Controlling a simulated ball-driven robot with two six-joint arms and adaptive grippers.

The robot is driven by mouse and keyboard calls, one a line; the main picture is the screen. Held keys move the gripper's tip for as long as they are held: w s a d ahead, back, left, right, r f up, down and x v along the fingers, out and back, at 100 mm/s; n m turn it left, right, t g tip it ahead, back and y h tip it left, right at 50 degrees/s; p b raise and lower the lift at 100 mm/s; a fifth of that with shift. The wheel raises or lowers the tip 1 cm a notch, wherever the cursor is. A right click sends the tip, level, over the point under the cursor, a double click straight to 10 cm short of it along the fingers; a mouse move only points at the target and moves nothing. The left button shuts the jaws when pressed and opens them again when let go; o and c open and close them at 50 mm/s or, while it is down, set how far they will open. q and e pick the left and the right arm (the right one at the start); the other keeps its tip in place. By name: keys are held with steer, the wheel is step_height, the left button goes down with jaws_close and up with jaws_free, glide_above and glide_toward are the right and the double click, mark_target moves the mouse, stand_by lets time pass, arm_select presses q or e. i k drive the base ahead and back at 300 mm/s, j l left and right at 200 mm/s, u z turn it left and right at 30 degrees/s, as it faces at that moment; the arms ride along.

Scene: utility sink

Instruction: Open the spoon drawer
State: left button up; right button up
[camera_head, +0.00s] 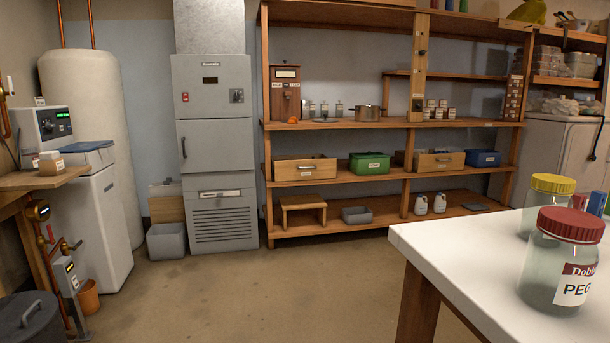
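Two wooden drawer-like boxes sit on the middle shelf across the room. The left wooden box (288,170) has a dark handle and a small label on its front. The right wooden box (424,162) also has a handle and a label. Both labels are too small to read, so I cannot tell which one, if either, is the spoon drawer. A wooden cabinet (285,93) with small labels stands on the shelf above. Neither of my grippers is in view.
A white table (450,240) with a red-lidded jar (562,262) and a yellow-lidded jar (550,186) fills the right foreground. The wooden shelving (345,124) stands at the back, beside a grey furnace (215,135). The brown floor (260,290) in the middle is clear.

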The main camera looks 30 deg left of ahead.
mark_target(292, 166)
steer(key=i+j, duration=0.15)
steer(key=j, duration=0.25)
steer(key=i+j+u, duration=0.15)
steer(key=j, duration=0.2)
steer(key=i+j, duration=0.1)
steer(key=j, duration=0.3)
